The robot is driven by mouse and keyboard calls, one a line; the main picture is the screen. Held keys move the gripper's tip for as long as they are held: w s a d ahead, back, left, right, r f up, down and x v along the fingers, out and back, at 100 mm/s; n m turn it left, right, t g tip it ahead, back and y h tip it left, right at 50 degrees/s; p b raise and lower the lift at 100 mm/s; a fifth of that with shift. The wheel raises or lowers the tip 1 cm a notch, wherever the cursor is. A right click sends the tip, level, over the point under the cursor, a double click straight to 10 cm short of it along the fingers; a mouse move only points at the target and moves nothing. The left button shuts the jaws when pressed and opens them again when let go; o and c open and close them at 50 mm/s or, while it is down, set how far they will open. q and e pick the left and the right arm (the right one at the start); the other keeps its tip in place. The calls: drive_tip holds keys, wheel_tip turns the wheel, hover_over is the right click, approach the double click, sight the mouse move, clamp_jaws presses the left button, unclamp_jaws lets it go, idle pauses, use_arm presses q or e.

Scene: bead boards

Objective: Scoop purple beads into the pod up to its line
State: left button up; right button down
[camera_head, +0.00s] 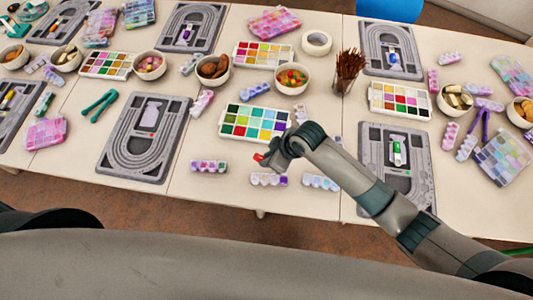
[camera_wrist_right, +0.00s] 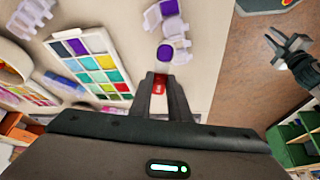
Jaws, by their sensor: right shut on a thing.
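My right gripper (camera_head: 262,160) is shut on a small red scoop (camera_wrist_right: 159,86), mostly hidden between the fingers. A strip of pods (camera_head: 268,180) lies just nearer me than the gripper. In the wrist view a pod with purple inside (camera_wrist_right: 165,53) is just past the fingertips; its line and fill level cannot be made out. My left gripper (camera_wrist_right: 288,48) shows only in the wrist view, open and empty, off the table.
More pod strips lie left (camera_head: 208,166) and right (camera_head: 321,182) on the near table edge. Grey bead boards (camera_head: 118,160) flank the palette. A bowl of mixed beads (camera_head: 291,90) and a brown-stick holder (camera_head: 344,84) stand behind. Table left of the gripper is partly clear.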

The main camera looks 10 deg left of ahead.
drive_tip(key=shift+s+a+f, duration=0.15)
drive_tip(key=shift+s+a, duration=0.05)
drive_tip(key=shift+f, duration=0.15)
idle(0.3)
drive_tip(key=shift+d+f+y, duration=0.4)
drive_tip(key=shift+f, duration=0.35)
drive_tip(key=shift+d+f+y+b, duration=0.2)
drive_tip(key=shift+f+b, duration=0.05)
drive_tip(key=shift+f, duration=0.35)
drive_tip(key=shift+d+f+y+b, duration=0.15)
drive_tip(key=shift+f+y+b, duration=0.05)
drive_tip(key=shift+f, duration=0.35)
drive_tip(key=y+b, duration=0.1)
drive_tip(key=b, duration=0.1)
drive_tip(key=d+r+t+y+b, duration=0.1)
drive_tip(key=b, duration=0.2)
drive_tip(key=y+b, duration=0.1)
drive_tip(key=b, duration=0.2)
drive_tip(key=shift+s+d+r, duration=0.15)
drive_tip(key=shift+s, duration=0.1)
drive_tip(key=shift+r+t+y, duration=0.2)
drive_tip(key=shift+t+y, duration=0.1)
